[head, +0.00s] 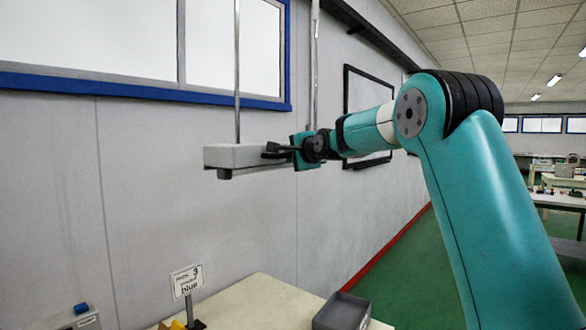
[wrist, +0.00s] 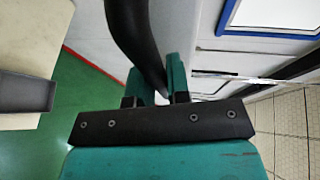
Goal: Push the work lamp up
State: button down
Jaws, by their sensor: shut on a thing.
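The work lamp (head: 232,155) is a long grey box hanging from two thin metal rods, in front of the wall in the head view. My gripper (head: 287,151) is at the lamp's right end, shut on a dark handle there. In the wrist view a thick black curved bar, the lamp's handle (wrist: 133,30), runs down between the two teal fingers of my gripper (wrist: 157,82). The fingers hide part of the handle.
A pale table (head: 262,300) stands below, with a grey bin (head: 342,312) and a sign reading "blue" (head: 187,281). A blue-framed window (head: 130,88) is behind the lamp. Green floor is clear to the right of the table.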

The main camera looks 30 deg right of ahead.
notch_tip(320, 180, up, 5)
jog(key=shift+f+p, duration=0.1)
jog(key=shift+p, duration=0.5)
jog(key=c, duration=1.1)
grip_release()
jog(key=shift+f, duration=0.15)
jog(key=s+r+b, duration=0.3)
jog(key=s+b, duration=0.5)
jog(key=s, duration=0.9)
jog(key=shift+a+r, duration=0.15)
jog(key=shift+a, duration=0.3)
